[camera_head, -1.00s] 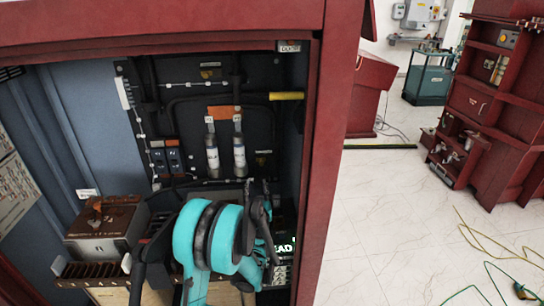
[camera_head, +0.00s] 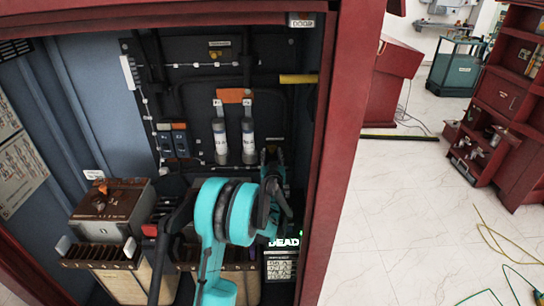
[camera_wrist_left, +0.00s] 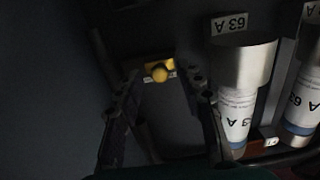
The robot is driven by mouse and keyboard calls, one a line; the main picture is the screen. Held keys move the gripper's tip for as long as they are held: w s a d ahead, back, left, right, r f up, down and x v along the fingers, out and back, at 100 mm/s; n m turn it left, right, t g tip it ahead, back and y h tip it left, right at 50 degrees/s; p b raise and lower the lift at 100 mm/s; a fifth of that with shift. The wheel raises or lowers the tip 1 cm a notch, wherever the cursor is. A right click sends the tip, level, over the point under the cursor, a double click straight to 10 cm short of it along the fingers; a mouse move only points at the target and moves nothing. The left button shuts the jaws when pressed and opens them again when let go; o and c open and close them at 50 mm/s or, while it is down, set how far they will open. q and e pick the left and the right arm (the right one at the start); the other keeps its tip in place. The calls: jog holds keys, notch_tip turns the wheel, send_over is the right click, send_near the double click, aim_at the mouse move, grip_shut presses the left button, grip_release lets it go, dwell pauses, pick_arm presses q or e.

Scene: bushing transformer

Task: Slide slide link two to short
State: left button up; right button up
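A yellow round knob (camera_wrist_left: 159,74) on a small yellow strip shows in the left wrist view, ahead between my fingers; I cannot tell whether it is slide link two. My left gripper (camera_wrist_left: 163,112) is open and empty, its dark fingers apart below and to either side of the knob, not visibly touching it. In the head view, my left gripper (camera_head: 272,172) is in front of the cabinet's dark back panel, right of and a little below two fuses. It and my turquoise arm hide the panel behind. My right gripper is not in view.
Two white-and-silver fuses (camera_head: 221,142), marked 63 A in the wrist view (camera_wrist_left: 238,90), stand close beside my gripper. A brown-topped box (camera_head: 112,205) sits lower left. A lit display (camera_head: 283,243) is below the gripper. The red cabinet frame (camera_head: 342,120) bounds the right.

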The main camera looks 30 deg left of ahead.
aim_at(280, 146)
pick_arm(q)
grip_shut()
jog(key=shift+w+d, duration=0.45)
jog(key=shift+d, duration=0.3)
jog(key=shift+w+d, duration=0.4)
jog(key=shift+d, duration=0.3)
grip_release()
jog(key=v, duration=1.2)
jog(key=shift+f, duration=0.1)
